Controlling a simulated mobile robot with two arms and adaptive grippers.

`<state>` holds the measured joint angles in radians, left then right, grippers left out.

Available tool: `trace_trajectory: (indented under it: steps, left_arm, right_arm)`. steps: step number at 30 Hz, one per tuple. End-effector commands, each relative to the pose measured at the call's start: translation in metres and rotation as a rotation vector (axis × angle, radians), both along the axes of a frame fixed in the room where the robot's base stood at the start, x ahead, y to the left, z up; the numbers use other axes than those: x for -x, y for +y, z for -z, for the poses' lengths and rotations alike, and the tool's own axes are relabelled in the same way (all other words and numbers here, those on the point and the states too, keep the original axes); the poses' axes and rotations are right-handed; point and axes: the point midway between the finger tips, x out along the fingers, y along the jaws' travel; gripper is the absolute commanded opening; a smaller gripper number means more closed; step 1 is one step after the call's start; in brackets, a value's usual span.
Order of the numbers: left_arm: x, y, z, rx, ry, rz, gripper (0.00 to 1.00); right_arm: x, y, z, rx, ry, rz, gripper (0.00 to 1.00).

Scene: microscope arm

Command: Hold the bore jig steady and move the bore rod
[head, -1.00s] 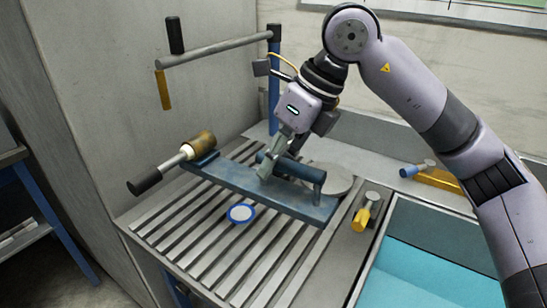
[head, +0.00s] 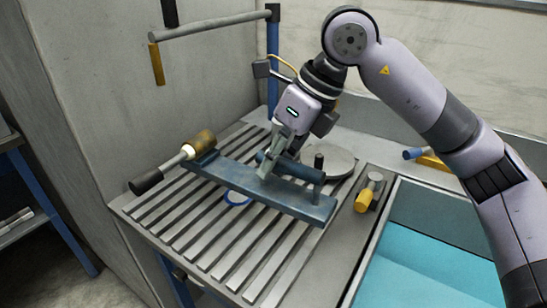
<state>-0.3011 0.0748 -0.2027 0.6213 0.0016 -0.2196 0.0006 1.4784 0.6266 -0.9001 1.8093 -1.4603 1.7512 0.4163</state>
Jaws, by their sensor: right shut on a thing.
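The bore jig is a long blue bar (head: 240,180) with a short blue tube (head: 302,170) along its right part. It lies across the slatted table, or just above it; I cannot tell which. My right gripper (head: 268,168) is shut on the jig near the left end of the tube; its fingers partly hide the grip. At the jig's left end is a brass-coloured cylinder (head: 203,143). A pale rod with a black handle (head: 147,181), likely the bore rod, runs into it and points left. My left gripper is not in view.
A blue-rimmed disc (head: 238,199) lies partly hidden under the jig. A round grey plate (head: 338,163) stands behind it. A yellow-handled tool (head: 367,195) lies right, beside a teal-floored basin (head: 430,255). A jointed arm on a post (head: 215,27) stands behind. The front slats are clear.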

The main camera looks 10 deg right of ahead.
Motion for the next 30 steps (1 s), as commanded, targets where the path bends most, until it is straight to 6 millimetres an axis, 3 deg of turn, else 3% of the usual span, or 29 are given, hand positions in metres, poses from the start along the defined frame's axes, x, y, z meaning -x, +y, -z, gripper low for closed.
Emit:
trace_trajectory:
  steps: [4,24,30]
  left_arm:
    - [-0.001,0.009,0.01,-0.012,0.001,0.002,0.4]
    - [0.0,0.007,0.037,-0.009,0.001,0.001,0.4]
    - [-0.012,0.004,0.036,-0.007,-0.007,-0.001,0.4]
  right_arm:
    - [0.0,0.001,0.01,-0.004,-0.004,0.0,0.0]
    - [0.0,0.001,0.044,-0.005,-0.005,0.0,0.0]
    - [0.0,0.001,0.048,-0.005,-0.005,0.0,0.0]
